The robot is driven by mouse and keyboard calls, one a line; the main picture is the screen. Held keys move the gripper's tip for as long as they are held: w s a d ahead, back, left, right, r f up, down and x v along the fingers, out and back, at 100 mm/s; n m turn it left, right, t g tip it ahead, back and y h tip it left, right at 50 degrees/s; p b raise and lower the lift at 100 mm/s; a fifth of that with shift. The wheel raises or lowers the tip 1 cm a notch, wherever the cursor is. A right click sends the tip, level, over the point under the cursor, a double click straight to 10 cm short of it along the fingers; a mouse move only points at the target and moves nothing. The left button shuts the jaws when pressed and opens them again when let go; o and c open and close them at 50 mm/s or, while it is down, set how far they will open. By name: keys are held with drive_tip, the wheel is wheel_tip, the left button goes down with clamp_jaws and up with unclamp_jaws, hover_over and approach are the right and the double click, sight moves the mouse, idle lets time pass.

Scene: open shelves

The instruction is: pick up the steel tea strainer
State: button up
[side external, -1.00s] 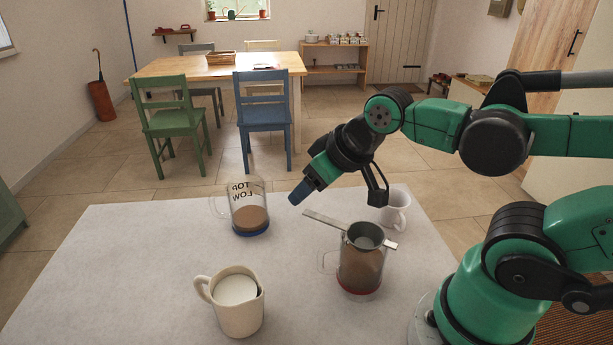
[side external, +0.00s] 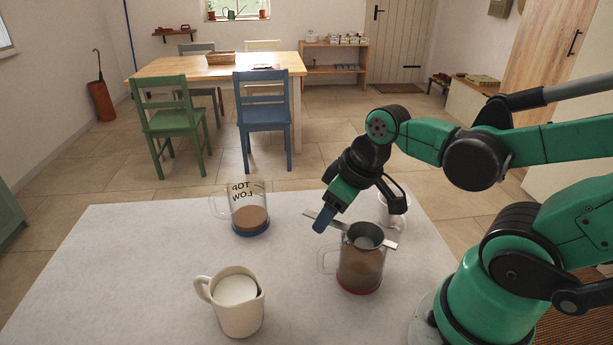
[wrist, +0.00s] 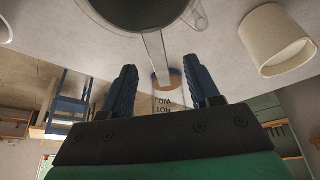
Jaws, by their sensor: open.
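The steel tea strainer (side external: 365,236) sits on the rim of a glass mug with a red base (side external: 360,268), which holds brown liquid. Its flat handle sticks out to the upper left, and a short tab sticks out to the right. My gripper (side external: 322,222) is at the handle's outer part, close to it, and hides some of it in the side external view. In the wrist view the strainer's handle (wrist: 155,48) runs toward the gap between my two blue fingers (wrist: 159,63). The fingers are spread apart; I cannot tell the exact height between them and the handle.
A glass mug with a blue base (side external: 250,215) and brown liquid stands at the back left. A white cup (side external: 393,210) is partly hidden behind my gripper. The left of the table (side external: 120,275) is clear.

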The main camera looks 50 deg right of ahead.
drive_tip(key=shift+w+f, duration=0.2)
drive_tip(key=shift+f, duration=0.4)
clamp_jaws()
drive_tip(key=shift+r, duration=0.1)
